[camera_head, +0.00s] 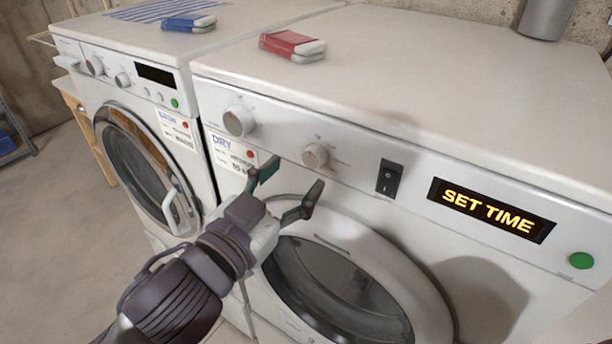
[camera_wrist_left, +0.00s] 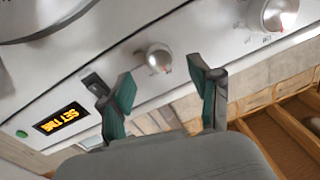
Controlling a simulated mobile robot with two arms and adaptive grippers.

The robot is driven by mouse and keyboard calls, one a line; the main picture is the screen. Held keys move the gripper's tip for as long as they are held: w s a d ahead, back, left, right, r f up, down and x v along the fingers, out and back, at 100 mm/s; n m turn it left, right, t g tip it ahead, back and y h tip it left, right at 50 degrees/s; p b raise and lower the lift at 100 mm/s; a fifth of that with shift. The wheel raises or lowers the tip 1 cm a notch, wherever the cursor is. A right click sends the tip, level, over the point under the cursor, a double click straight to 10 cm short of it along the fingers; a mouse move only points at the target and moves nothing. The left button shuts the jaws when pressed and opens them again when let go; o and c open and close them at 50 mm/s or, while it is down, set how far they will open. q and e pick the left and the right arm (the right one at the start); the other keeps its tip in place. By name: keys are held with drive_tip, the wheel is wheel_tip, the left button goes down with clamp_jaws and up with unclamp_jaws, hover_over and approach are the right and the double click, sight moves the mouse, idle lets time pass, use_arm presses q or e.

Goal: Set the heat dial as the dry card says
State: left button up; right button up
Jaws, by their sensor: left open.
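The dryer, the right machine, has a large dial (camera_head: 238,121) and a smaller dial (camera_head: 315,155) on its front panel. I cannot read which is the heat dial. The dry card (camera_head: 226,150) is below the large dial; its small lines are unreadable and my finger is close to its lower right. My left gripper (camera_head: 293,182) is open and empty, just below and left of the small dial. In the left wrist view the small dial (camera_wrist_left: 158,58) shows between and beyond the open fingers (camera_wrist_left: 162,84); the large dial (camera_wrist_left: 278,14) is at upper right. My right gripper is out of view.
The dryer has a black rocker switch (camera_head: 390,178), a display (camera_head: 490,209) reading SET TIME and a green button (camera_head: 580,260). Its round door (camera_head: 425,290) is below my gripper. The washer (camera_head: 125,100) stands left.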

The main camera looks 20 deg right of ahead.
sight(311, 161)
use_arm(q)
drive_tip(key=shift+x, duration=2.2)
drive_tip(key=c, duration=1.1)
